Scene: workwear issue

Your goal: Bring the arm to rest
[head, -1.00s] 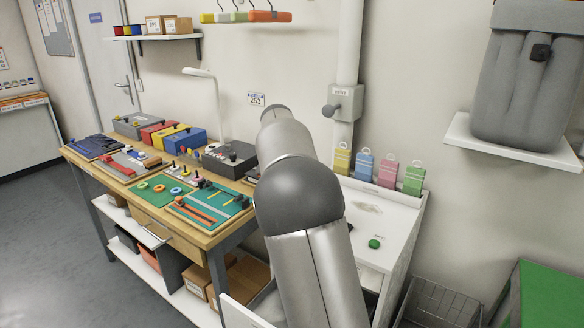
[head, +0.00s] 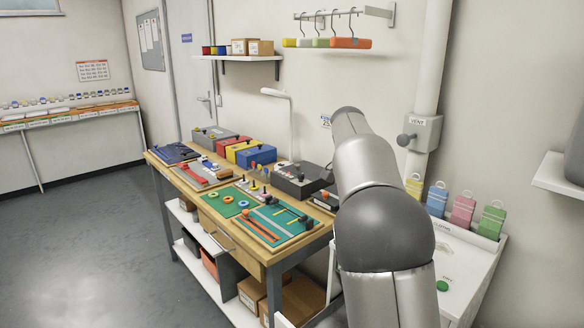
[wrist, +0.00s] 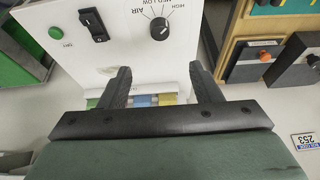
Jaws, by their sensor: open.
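My gripper (wrist: 159,78) shows in the wrist view, with its two dark fingers spread apart and nothing between the tips. It is above a white panel (wrist: 126,42) that carries a dial (wrist: 159,28), a black rocker switch (wrist: 93,24) and a green button (wrist: 55,32). Coloured tags show partly behind and between the fingers. In the head view my arm reaches up and away toward the wall, and its far links hide the gripper.
A workbench (head: 228,225) with trays, mats and coloured boxes stands left of my arm. The white cabinet (head: 480,262) with the coloured tags (head: 463,208) is to its right. A vent box (head: 424,132) sits on the wall pipe. The floor (head: 90,255) at left is clear.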

